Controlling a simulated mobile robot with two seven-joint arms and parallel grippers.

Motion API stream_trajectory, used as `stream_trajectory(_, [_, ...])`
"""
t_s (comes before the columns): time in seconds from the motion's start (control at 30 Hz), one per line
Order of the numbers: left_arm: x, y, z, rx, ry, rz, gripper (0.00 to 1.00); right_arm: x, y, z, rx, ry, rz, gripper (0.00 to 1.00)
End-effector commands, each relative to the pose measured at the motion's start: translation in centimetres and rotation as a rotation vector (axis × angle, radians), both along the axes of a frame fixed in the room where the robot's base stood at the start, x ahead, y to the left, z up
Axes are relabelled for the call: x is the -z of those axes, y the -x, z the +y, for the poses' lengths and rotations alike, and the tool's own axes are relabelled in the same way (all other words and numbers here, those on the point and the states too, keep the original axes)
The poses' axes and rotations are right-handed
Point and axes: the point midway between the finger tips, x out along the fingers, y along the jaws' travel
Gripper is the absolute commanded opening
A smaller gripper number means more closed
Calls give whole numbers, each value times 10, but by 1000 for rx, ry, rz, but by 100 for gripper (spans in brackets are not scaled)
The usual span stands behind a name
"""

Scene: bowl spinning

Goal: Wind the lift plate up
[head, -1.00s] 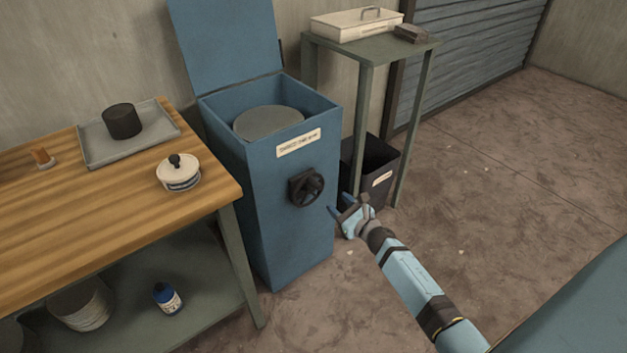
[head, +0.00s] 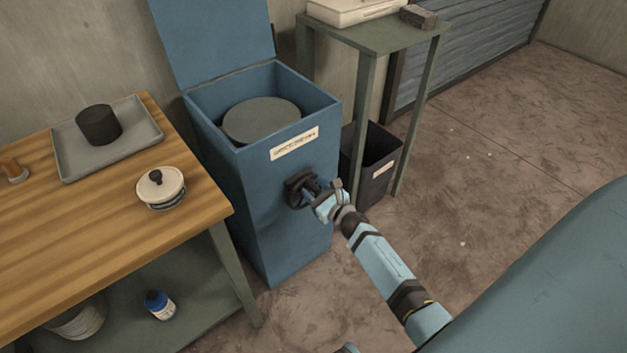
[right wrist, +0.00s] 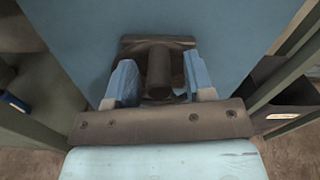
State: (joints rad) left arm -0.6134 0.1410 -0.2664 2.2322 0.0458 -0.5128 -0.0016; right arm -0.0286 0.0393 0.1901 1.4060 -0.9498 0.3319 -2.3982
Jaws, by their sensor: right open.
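A tall blue box (head: 265,195) stands open, its lid raised at the back. The round grey lift plate (head: 262,121) lies inside, a little below the rim. A dark crank wheel (head: 297,190) with a knob sits on the front face, below a paper label. My right gripper (head: 312,190) is at the wheel, fingers pointing at it. In the right wrist view the open fingers (right wrist: 157,82) stand on either side of the dark knob (right wrist: 160,70), with gaps visible. Part of the wheel is hidden behind the gripper.
A wooden bench (head: 100,215) with a grey tray (head: 70,155), a dark cylinder (head: 99,125) and a lidded white pot (head: 161,188) stands at left. A green side table (head: 375,35) and a black bin (head: 370,165) stand at right. The floor on the right is clear.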

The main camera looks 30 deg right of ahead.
Motion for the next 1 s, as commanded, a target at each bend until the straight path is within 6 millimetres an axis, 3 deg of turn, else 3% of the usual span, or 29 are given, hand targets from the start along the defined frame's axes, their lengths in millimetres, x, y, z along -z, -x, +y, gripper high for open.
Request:
stream_trajectory(0.4, [-2, 0, 1, -1, -1, -2, 43, 0, 0, 3, 1, -1, 1, 48])
stream_trajectory(0.43, [-2, 0, 1, -1, 0, -2, 43, 0, 0, 3, 1, -1, 1, 46])
stream_trajectory(0.63, [-2, 0, 1, -1, 0, -3, 43, 0, 0, 3, 1, -1, 1, 0])
stream_trajectory(1.0, [-1, 0, 0, 0, 1, -4, 43, 1, 0, 0, 1, -46, 3, 0])
